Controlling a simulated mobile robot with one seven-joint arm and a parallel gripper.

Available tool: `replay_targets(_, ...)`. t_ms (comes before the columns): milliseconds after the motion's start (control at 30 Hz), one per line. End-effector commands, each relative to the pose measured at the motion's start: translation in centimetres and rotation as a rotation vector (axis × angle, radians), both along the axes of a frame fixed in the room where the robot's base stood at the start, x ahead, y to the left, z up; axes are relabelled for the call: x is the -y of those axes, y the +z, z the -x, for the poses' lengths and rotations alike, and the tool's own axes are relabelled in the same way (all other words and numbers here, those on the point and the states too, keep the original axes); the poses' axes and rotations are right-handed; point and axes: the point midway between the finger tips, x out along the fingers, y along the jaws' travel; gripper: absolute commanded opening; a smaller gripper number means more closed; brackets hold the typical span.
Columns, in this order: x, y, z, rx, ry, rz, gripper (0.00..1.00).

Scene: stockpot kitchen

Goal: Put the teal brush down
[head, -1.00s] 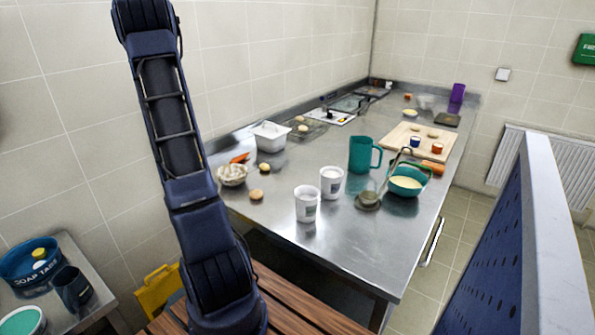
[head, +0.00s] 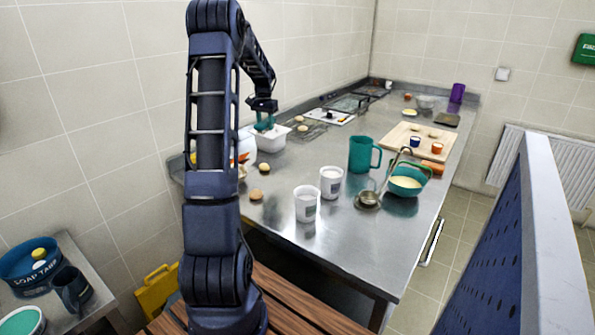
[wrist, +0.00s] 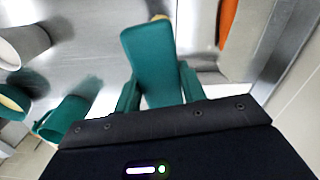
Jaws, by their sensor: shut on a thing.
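The teal brush (wrist: 150,58) is held in my gripper (wrist: 158,88); a broad teal part of it reaches out between the two fingers in the wrist view. In the head view my gripper (head: 264,108) points down at the left side of the steel counter, with a small teal part of the brush (head: 265,123) showing below it. It appears in front of or over the white tub (head: 270,140); I cannot tell the exact height. The far end of the brush covers part of a round tan item in the wrist view.
The steel counter (head: 300,245) has bare room at its front. Two white cups (head: 306,204) (head: 331,182), a teal jug (head: 361,154), a teal bowl (head: 405,187) and a cutting board (head: 420,139) stand to the right. My arm hides part of the counter's left end.

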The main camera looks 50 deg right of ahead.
Motion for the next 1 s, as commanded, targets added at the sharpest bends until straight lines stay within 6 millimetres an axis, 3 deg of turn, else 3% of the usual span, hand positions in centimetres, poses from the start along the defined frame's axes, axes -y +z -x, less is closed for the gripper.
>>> replay_targets(33, 1.5, 0.2, 1.8, 0.0, -0.032, 0.001, 0.16)
replay_targets(200, 5.0, 0.6, 6.7, 0.0, -0.114, 0.0, 0.16)
replay_targets(400, 7.3, 0.9, 10.5, 0.0, -0.175, 0.0, 0.16)
replay_targets(633, 8.0, -0.2, 11.8, -0.001, -0.194, -0.002, 0.16)
replay_targets(1000, 7.9, -8.1, 11.7, -0.002, -0.193, -0.003, 0.16)
